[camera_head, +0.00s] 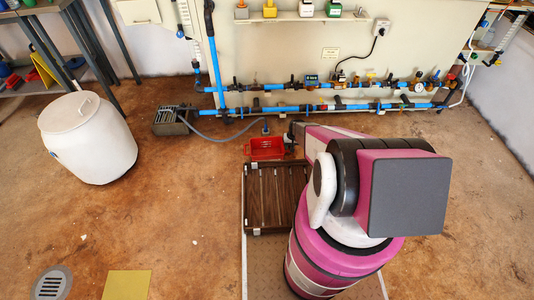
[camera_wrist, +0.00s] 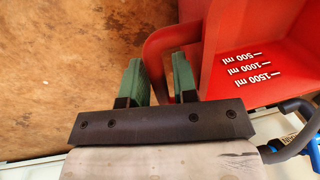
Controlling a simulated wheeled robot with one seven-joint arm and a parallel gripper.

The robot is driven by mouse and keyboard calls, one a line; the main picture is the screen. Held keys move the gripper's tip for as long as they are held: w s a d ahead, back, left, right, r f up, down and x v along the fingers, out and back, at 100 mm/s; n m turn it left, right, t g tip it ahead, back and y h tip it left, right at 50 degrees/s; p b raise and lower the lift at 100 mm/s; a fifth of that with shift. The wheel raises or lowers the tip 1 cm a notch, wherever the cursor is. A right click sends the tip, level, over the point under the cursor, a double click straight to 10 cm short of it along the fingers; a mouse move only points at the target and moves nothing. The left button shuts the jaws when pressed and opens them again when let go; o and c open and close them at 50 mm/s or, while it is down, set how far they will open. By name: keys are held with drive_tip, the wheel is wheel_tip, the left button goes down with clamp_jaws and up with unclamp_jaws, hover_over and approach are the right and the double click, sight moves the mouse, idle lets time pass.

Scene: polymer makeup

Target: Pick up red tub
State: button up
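The red tub (camera_head: 264,154) stands on the floor in front of the wall pipes in the head view. In the wrist view the red tub (camera_wrist: 225,48) fills the upper right, with white volume marks on its inside. Its curved red handle (camera_wrist: 163,40) reaches left from the tub wall. My gripper (camera_wrist: 158,62) has two green-padded fingers standing apart at the handle. Part of the handle shows between the fingers. I cannot tell whether either finger touches it. In the head view my arm hides most of the gripper, just right of the tub.
A brown slatted crate (camera_head: 275,196) lies directly in front of the tub. Blue pipes (camera_head: 290,108) run along the wall behind it, with a hose nearby. A white barrel (camera_head: 88,140) stands at the left. The brown floor between barrel and crate is mostly clear.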

clamp_jaws()
drive_tip(key=shift+r, duration=0.15)
